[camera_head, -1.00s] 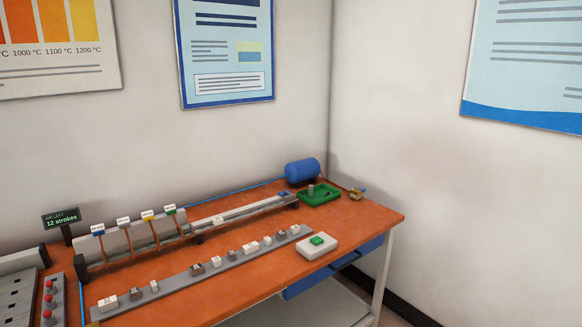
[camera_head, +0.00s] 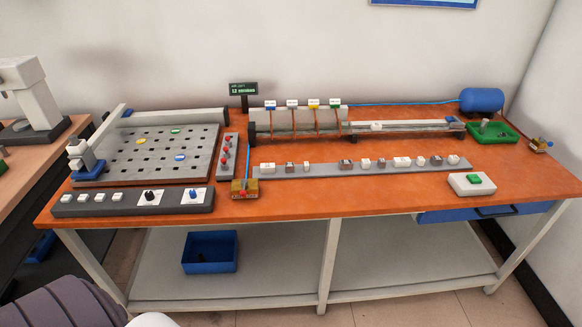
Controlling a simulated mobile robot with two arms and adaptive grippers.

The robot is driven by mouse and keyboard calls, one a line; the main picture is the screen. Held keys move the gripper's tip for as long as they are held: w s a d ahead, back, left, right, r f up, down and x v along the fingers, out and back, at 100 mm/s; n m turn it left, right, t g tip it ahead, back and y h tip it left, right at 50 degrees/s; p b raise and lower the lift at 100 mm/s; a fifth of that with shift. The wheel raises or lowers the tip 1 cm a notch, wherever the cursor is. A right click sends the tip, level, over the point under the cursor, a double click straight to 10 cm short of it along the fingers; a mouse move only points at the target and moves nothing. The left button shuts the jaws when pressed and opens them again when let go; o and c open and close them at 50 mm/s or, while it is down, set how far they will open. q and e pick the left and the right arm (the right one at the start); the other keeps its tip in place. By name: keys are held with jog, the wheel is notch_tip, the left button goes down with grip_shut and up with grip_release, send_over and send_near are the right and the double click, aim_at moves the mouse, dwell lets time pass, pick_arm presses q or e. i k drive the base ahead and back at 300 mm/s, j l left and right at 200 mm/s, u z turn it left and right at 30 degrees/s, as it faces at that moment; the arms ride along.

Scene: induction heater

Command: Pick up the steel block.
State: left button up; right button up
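I cannot single out the steel block for certain at this size. A small light block (camera_head: 376,126) sits on the narrow rail (camera_head: 415,126) right of the coils. Several small light and grey blocks stand along the long grey strip (camera_head: 330,170). Neither gripper is in view. A dark ribbed part and a white rounded part at the bottom left may be my own arm.
The orange bench (camera_head: 370,201) carries a perforated plate (camera_head: 195,162) at left, a grey control panel (camera_head: 105,212), a box with a green button (camera_head: 472,184) and a blue tank (camera_head: 481,100). A blue bin (camera_head: 209,253) stands on the lower shelf. The bench's front strip is mostly clear.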

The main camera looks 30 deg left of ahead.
aim_at(290, 166)
jog(key=i+j+u, duration=0.1)
jog(key=i+u, duration=0.15)
jog(key=u, duration=0.15)
jog(key=i+u, duration=0.4)
jog(key=i+l+u, duration=0.1)
jog(key=u, duration=0.35)
jog(key=i, duration=0.1)
